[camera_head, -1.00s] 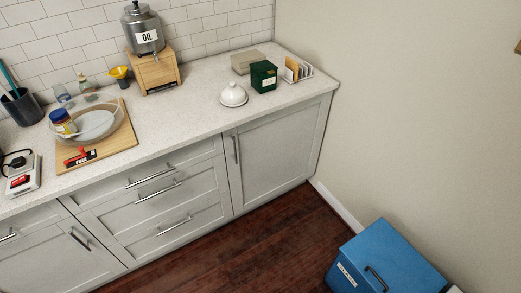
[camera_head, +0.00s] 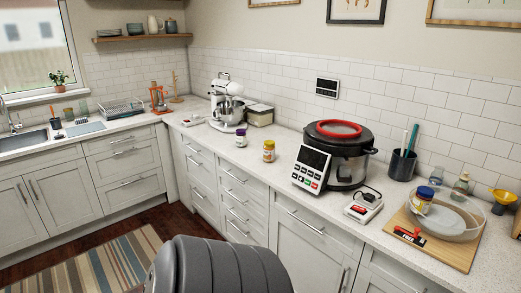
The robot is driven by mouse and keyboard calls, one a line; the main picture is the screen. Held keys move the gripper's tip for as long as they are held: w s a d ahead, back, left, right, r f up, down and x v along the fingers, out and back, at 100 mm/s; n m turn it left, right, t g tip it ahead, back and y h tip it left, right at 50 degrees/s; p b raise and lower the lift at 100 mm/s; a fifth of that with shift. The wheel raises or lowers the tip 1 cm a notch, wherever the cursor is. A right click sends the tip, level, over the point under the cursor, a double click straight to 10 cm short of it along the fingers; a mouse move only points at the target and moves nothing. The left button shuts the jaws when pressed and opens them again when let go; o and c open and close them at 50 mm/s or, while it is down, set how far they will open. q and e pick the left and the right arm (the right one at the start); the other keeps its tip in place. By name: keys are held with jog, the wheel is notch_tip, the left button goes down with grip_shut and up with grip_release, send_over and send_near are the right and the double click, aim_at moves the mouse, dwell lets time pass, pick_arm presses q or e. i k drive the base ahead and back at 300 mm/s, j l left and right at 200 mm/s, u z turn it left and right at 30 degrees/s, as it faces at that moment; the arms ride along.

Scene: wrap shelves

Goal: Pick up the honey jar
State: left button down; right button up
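No label can be read as honey, so I cannot tell which jar is the honey jar. A small jar with a yellow lid (camera_head: 269,150) stands upright on the counter, left of the big cooker. A smaller jar with a dark lid and a pale label (camera_head: 241,137) stands to its left. Neither of my grippers is in view. A dark grey rounded part, probably of my arm, shows at the bottom centre.
The cooker with a red ring (camera_head: 345,158) stands behind the yellow-lidded jar's right side. A stand mixer (camera_head: 226,105) is further left. A small scale-like device (camera_head: 363,208) and the wooden board (camera_head: 454,248) lie to the right. The counter front around the small jars is clear.

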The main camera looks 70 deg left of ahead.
aim_at(269, 152)
jog(key=u, duration=2.35)
jog(key=i+j, duration=0.25)
jog(key=i, duration=0.15)
jog(key=i+j+u, duration=0.15)
jog(key=i, duration=0.25)
jog(key=j, duration=0.1)
